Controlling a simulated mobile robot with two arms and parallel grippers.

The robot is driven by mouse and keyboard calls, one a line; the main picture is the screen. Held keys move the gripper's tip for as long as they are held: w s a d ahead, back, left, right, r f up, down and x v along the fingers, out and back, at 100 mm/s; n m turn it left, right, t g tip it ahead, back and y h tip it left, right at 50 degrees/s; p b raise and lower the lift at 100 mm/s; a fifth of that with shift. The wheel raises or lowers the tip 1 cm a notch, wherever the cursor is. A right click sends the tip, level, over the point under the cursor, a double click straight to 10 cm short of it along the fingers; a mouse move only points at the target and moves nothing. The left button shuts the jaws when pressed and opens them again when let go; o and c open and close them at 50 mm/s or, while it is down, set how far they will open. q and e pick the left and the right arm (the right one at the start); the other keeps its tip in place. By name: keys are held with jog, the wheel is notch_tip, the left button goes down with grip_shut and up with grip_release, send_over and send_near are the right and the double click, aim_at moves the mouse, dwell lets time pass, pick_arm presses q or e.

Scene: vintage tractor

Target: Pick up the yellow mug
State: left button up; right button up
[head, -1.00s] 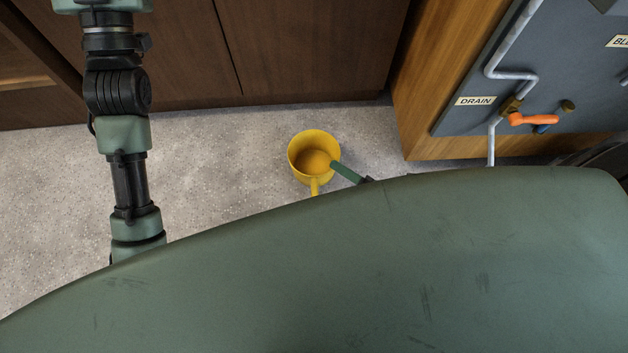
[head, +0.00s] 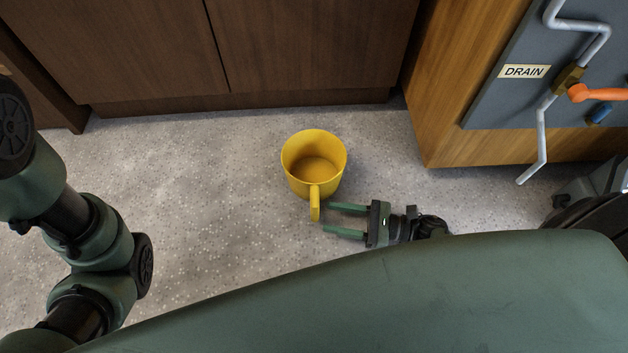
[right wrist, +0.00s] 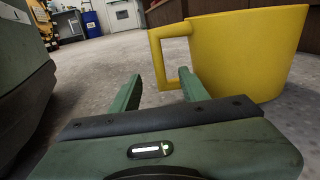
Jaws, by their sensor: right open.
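The yellow mug (head: 315,168) stands upright on the speckled floor, its open top facing up and its handle toward me. My right gripper (head: 327,217) is open and empty, just to the right of the handle, with its two green fingers pointing left toward it. In the right wrist view the mug (right wrist: 245,55) fills the upper right, and its handle lies just beyond the open fingertips (right wrist: 159,76). I cannot tell whether a finger touches the handle. My left arm shows at the left of the head view, but its gripper is not visible.
Dark wooden cabinets (head: 250,55) stand behind the mug. A wooden cabinet with a grey panel, a DRAIN label (head: 524,71) and an orange handle (head: 597,93) is at the right. The floor (head: 200,190) left of the mug is clear.

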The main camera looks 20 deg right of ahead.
aim_at(315, 214)
jog(key=b+x, duration=0.1)
jog(key=x, duration=0.1)
jog(key=b+x, duration=0.1)
jog(key=x, duration=0.1)
jog(key=shift+w+a+r, duration=0.25)
jog(key=shift+a, duration=0.05)
jog(key=shift+w+a+r, duration=0.1)
jog(key=shift+w+a, duration=0.05)
jog(key=shift+a, duration=0.2)
grip_shut()
dwell(0.9)
